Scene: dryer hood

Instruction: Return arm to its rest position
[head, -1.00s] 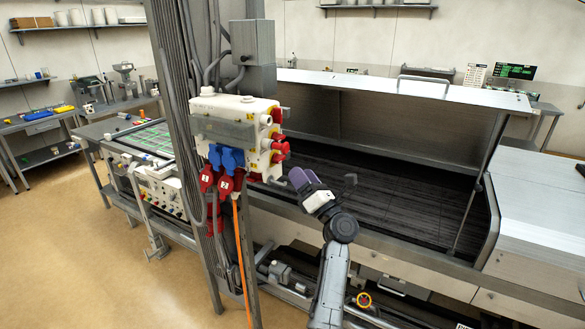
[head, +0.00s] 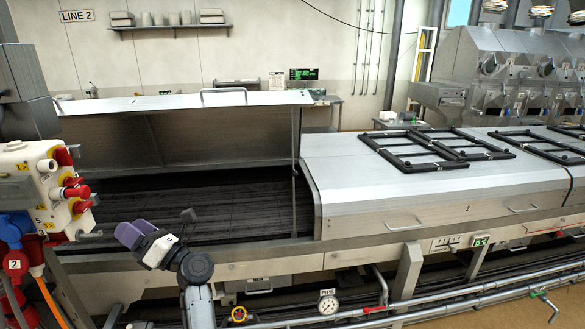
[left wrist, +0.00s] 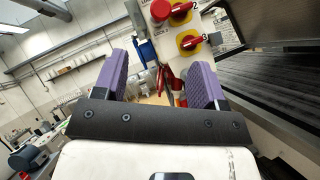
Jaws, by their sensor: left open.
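My left gripper (head: 133,231) has purple finger pads and shows at the lower left of the head view, in front of the dryer's open bay. The left wrist view shows its two purple fingers (left wrist: 155,78) wide apart with nothing between them. The dryer hood (head: 180,103) stands raised, with a bar handle (head: 223,92) on its front edge. The gripper is below and in front of the hood, apart from its handle. The dark belt (head: 230,207) lies exposed under the hood. My right gripper is not in view.
A power box (head: 40,190) with red and blue sockets is close to the left of my gripper; its switches (left wrist: 185,30) show in the left wrist view. A closed metal cover (head: 400,185) carries black frames (head: 440,147). Pipes with a gauge (head: 328,304) run along the front.

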